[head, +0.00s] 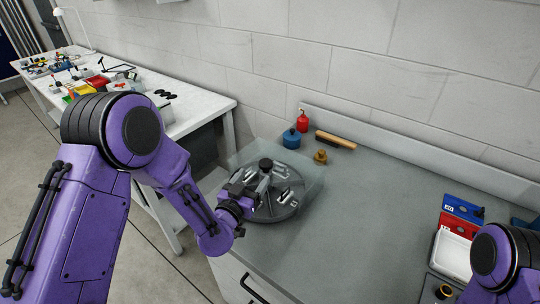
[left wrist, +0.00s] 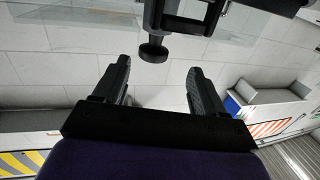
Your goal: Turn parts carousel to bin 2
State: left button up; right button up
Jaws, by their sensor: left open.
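The parts carousel (head: 278,211) is a dark grey round disc with pale slots, at the left end of the grey bench in the head view. A black knob (head: 265,163) stands up on it, and a clear see-through cover (head: 308,170) surrounds it. My left gripper (head: 254,187) is over the carousel's left part, close to the knob. In the left wrist view its two fingers (left wrist: 158,78) are apart with nothing gripped. A dark rounded knob (left wrist: 153,52) shows just beyond the gap between them. I cannot tell bin numbers. My right gripper is out of view.
A blue container (head: 291,139), red bottle (head: 303,120), brush (head: 336,139) and brass piece (head: 320,156) stand behind the carousel. Blue and red bins (head: 460,212) and a white tray (head: 450,254) are at the right. The bench middle is clear. A cluttered white table (head: 190,110) stands left.

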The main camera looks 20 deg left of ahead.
aim_at(263, 167)
pick_arm(q)
jog(key=w, duration=0.1)
jog(key=w+d+r+p, duration=0.1)
jog(key=w+r+p, duration=0.1)
jog(key=w, duration=0.1)
jog(key=shift+d, duration=0.35)
jog(key=w, duration=0.1)
jog(key=w+f, duration=0.2)
jog(key=w, duration=0.1)
jog(key=shift+p, duration=0.35)
jog(key=shift+s+r, duration=0.35)
jog(key=shift+s, duration=0.05)
jog(key=shift+s+r, duration=0.1)
jog(key=shift+s, duration=0.05)
jog(key=c, duration=0.5)
grip_shut()
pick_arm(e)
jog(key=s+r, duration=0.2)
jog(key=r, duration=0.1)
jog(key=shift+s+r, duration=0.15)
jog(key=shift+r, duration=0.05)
pick_arm(q)
jog(key=shift+d, duration=0.1)
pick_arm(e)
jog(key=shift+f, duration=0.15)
